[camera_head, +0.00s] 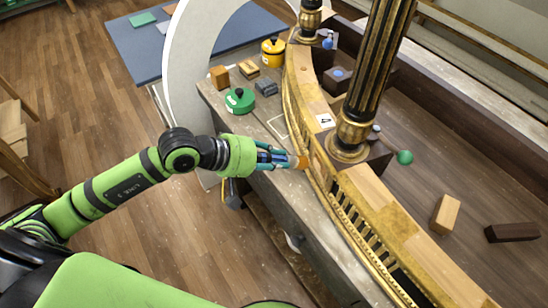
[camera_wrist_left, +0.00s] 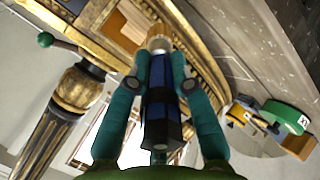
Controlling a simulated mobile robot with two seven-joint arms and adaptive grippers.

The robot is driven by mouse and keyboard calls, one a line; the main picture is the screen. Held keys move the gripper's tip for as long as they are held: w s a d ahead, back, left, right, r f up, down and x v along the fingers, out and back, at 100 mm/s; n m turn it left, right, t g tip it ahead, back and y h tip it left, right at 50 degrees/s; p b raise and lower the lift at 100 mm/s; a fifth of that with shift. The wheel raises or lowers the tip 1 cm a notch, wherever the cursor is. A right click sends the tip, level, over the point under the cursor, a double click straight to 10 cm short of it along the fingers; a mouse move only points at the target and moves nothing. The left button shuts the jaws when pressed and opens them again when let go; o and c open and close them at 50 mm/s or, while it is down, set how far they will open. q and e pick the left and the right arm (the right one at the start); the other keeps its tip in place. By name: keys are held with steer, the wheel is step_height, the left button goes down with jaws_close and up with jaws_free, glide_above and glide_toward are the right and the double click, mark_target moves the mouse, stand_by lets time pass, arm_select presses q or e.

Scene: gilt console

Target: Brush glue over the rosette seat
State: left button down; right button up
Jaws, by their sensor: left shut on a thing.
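My left gripper (camera_head: 285,159) is shut on the brush (camera_wrist_left: 160,95), which has a blue and dark handle. The brush's orange-tan end (camera_head: 300,162) points at the front face of the curved gilt console (camera_head: 362,232). In the left wrist view the brush's pale tip (camera_wrist_left: 159,36) is beside a bare wood patch in the gilding, seemingly the rosette seat (camera_wrist_left: 130,24). The tip looks very close to the console, but I cannot tell whether it touches. No glue is distinguishable on the seat. My right gripper is not in view.
A black and gold column (camera_head: 378,70) rises from the console. A round green container (camera_head: 240,100), a yellow pot (camera_head: 273,51) and small blocks (camera_head: 219,76) stand on the bench beyond my gripper. A green-ended clamp or knob (camera_head: 404,157) sticks out behind the column.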

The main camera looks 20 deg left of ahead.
arm_select(q)
steer(key=shift+w+d, duration=0.4)
steer(key=shift+d, duration=0.05)
stand_by(0.3)
steer(key=shift+s+d+b, duration=1.05)
steer(key=shift+s+d, duration=1)
steer(key=shift+s, duration=0.6)
steer(key=w+a+b, duration=0.1)
steer(key=w+a+r+b, duration=0.1)
steer(key=w+b, duration=0.1)
steer(key=w+a+b, duration=0.1)
steer(key=w, duration=0.1)
steer(key=shift+a+r, duration=0.25)
steer(key=shift+a, duration=0.15)
steer(key=shift+w+a+r+b, duration=0.15)
steer(key=shift+b, duration=0.15)
